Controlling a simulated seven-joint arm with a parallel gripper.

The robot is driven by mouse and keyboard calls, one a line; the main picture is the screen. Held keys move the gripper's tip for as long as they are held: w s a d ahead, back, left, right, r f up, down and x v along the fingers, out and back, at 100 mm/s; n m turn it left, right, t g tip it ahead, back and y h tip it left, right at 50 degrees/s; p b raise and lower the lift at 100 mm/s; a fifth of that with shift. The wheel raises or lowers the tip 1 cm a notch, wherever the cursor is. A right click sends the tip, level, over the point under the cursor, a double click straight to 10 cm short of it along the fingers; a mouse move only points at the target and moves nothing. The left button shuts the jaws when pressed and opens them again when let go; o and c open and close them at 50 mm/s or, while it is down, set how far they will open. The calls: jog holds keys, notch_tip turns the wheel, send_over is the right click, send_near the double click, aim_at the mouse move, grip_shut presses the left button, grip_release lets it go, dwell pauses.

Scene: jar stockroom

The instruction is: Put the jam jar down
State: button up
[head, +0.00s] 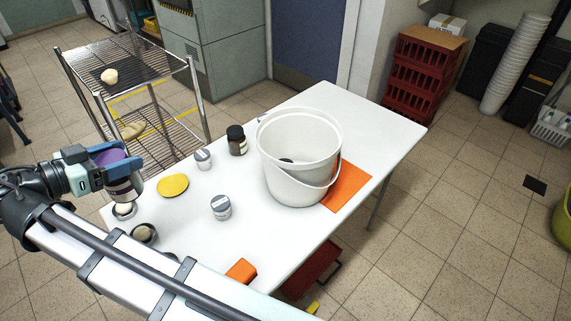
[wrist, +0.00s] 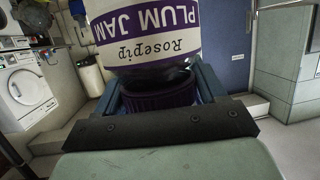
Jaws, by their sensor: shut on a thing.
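The jam jar (head: 124,189) has a white label and a purple lid and hangs from my gripper (head: 108,166) at the left end of the white table (head: 265,245). In the wrist view, my gripper (wrist: 160,95) is shut around the purple lid; the jar (wrist: 150,35) fills the upper middle, its label reading "Rosepip PLUM JAM" upside down in the picture. In the head view the jar overlaps a small cup with a pale round thing (head: 123,210); I cannot tell the gap between them.
On the table are a yellow disc (head: 173,186), two grey-lidded jars (head: 221,208) (head: 203,160), a black-lidded jar (head: 237,141), a white bucket (head: 305,180), an orange mat (head: 350,185) and an orange block (head: 241,270). A wire rack (head: 190,95) stands behind. The table's middle front is clear.

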notch_tip(320, 180, down, 20)
jog(key=w+d, duration=1)
jog(key=w, duration=0.3)
jog(key=w+d, duration=1)
jog(key=w, duration=0.2)
jog(key=shift+f, duration=3.45)
jog(key=shift+f, duration=0.1)
jog(key=o, duration=1.6)
